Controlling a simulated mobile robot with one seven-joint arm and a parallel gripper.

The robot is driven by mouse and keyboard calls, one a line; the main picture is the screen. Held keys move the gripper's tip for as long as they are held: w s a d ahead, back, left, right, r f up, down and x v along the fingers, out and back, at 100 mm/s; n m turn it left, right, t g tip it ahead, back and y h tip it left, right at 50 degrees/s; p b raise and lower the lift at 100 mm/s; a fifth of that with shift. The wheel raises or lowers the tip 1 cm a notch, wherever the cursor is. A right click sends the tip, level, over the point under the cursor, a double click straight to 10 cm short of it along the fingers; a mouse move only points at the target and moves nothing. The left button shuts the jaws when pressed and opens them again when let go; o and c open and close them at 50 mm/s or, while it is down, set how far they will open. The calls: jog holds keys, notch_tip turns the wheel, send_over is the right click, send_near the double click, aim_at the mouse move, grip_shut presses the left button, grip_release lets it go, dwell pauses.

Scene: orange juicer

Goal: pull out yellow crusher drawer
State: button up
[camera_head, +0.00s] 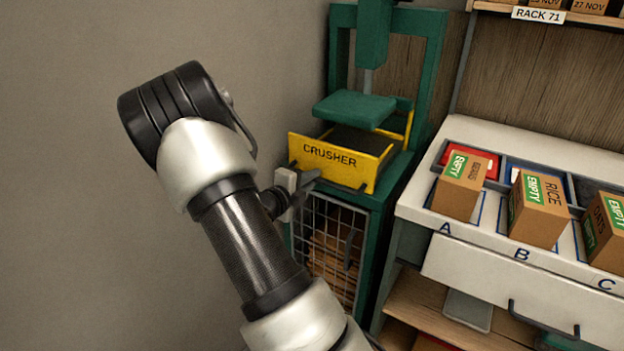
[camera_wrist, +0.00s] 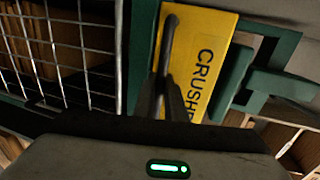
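The yellow crusher drawer (camera_head: 326,155), lettered CRUSHER, sits in the green press frame. Its dark interior shows behind the front panel. In the wrist view the yellow front (camera_wrist: 196,65) appears turned on its side, with a dark bar handle (camera_wrist: 168,40) along it. My gripper (camera_head: 312,176) is at the lower part of the drawer front. In the wrist view its dark fingers (camera_wrist: 165,92) are close together at the handle and look shut on it. The exact contact is partly hidden by the fingers.
The green press plate (camera_head: 355,109) hangs above the drawer. A wire-mesh cage door (camera_head: 327,240) is below it, close to my gripper. At right, a white counter (camera_head: 470,130) holds several cardboard boxes (camera_head: 540,208). A grey wall stands at left.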

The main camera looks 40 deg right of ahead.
grip_shut()
jog(key=shift+a, duration=0.15)
jog(key=f+p+v, duration=0.2)
jog(key=p+v, duration=0.3)
jog(key=v, duration=0.5)
jog(key=f+p+v, duration=0.2)
jog(key=p+v, duration=0.3)
jog(key=v, duration=0.5)
jog(key=shift+s+a, duration=0.45)
jog(key=shift+a, duration=0.35)
jog(key=shift+f, duration=0.1)
jog(key=o, duration=0.6)
grip_release()
jog(key=shift+o, duration=0.2)
